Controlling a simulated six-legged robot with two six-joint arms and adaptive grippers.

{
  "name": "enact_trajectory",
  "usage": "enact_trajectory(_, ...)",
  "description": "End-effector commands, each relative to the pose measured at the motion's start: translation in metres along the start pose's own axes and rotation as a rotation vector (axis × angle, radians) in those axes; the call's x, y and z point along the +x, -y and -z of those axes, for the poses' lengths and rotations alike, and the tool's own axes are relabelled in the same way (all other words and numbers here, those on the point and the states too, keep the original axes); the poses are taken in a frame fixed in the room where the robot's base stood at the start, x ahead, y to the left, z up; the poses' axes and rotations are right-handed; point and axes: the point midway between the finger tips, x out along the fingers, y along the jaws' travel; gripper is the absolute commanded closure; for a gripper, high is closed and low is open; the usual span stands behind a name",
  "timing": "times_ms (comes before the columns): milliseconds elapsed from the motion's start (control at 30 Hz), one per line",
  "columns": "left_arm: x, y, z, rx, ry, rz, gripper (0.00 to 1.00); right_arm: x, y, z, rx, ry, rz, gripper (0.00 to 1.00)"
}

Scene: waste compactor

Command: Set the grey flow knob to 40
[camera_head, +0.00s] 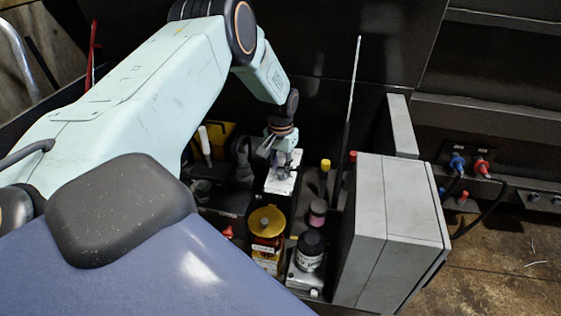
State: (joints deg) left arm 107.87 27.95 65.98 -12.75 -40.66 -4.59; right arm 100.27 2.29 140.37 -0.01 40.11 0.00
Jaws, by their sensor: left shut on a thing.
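My left gripper (284,164) reaches down from the upper left, with its fingers pointing at a small white block (282,186). It is shut on a small grey part on top of that block, which looks like the grey flow knob. The fingers cover most of the knob, and its scale and pointer are too small and hidden to read. My right gripper is not in view.
A yellow-capped part (267,221) and a black-capped cylinder (310,250) stand in front of the block. A large grey box (385,240) is to the right. A thin upright rod (352,95) stands behind. Blue and red fittings (470,165) are at far right.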

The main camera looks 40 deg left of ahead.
Motion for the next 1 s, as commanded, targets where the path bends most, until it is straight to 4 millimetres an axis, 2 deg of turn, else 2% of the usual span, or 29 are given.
enact_trajectory(33, -0.003, 0.0, 0.001, -0.045, -0.002, 0.001, 1.0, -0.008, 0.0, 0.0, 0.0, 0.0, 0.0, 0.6)
enact_trajectory(300, -0.003, 0.0, 0.001, -0.303, -0.002, 0.0, 1.0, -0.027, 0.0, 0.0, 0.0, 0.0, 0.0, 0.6)
enact_trajectory(1000, -0.002, 0.001, 0.002, -0.967, -0.006, -0.001, 1.0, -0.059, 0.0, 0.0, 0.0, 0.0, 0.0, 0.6)
